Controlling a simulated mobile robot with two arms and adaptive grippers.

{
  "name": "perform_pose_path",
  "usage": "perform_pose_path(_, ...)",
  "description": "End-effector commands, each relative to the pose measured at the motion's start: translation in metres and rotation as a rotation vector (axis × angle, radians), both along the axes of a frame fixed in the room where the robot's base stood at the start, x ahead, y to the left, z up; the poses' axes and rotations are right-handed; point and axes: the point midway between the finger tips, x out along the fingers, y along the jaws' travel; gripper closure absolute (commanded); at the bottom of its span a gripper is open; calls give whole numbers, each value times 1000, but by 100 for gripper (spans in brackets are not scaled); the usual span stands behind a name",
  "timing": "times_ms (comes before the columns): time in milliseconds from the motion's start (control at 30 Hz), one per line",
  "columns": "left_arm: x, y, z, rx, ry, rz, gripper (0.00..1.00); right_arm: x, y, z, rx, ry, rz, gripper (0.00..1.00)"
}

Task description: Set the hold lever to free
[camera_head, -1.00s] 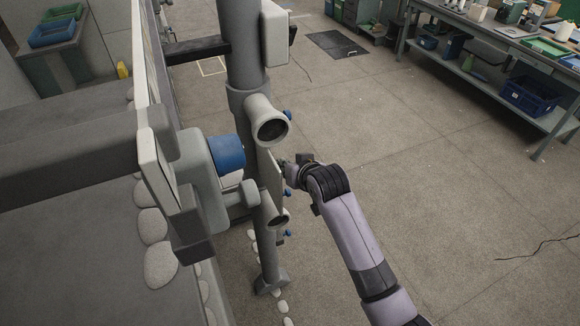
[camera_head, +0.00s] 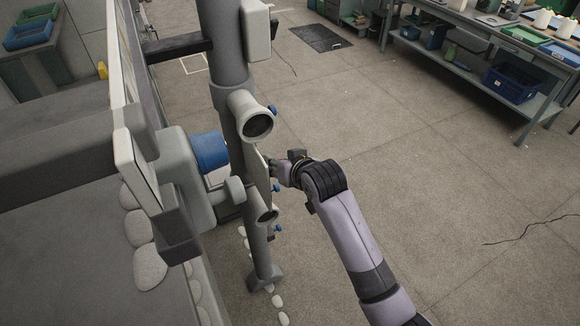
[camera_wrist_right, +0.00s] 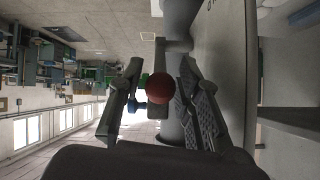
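The hold lever shows in the right wrist view as a dark red ball knob (camera_wrist_right: 160,88) in front of a grey metal part. My right gripper (camera_wrist_right: 161,68) is open there, with one finger on each side of the knob and a visible gap to both. The knob's depth between the fingers is hard to judge. In the head view my right gripper (camera_head: 273,168) is small and partly hidden beside the machine's grey post (camera_head: 222,65). The lever cannot be made out in that view. My left gripper is not in view.
A blue cap (camera_head: 210,151) on a grey housing and a round grey tube end (camera_head: 257,126) stick out near my right gripper. A workbench (camera_head: 480,40) with bins stands at the back right. The floor between is clear.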

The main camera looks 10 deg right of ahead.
Motion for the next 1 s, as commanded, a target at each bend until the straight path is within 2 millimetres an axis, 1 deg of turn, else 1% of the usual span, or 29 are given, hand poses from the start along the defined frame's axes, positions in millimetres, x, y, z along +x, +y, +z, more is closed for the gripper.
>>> perform_pose_path(33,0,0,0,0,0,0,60,-9,-3,7,1,-2,0,68)
perform_pose_path(100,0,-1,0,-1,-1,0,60,-20,-6,15,2,-3,1,68)
perform_pose_path(300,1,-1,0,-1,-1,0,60,-47,-14,36,2,-2,1,68)
perform_pose_path(500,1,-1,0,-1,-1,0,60,-62,-18,47,1,0,2,68)
perform_pose_path(833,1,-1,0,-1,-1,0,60,-65,-19,49,1,0,2,68)
perform_pose_path(867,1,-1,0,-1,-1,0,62,-65,-19,49,1,0,2,68)
perform_pose_path(933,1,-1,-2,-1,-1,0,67,-64,-19,42,-1,7,1,68)
perform_pose_path(967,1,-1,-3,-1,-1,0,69,-64,-20,36,-4,15,1,68)
perform_pose_path(1000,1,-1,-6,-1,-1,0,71,-62,-20,23,-9,26,0,68)
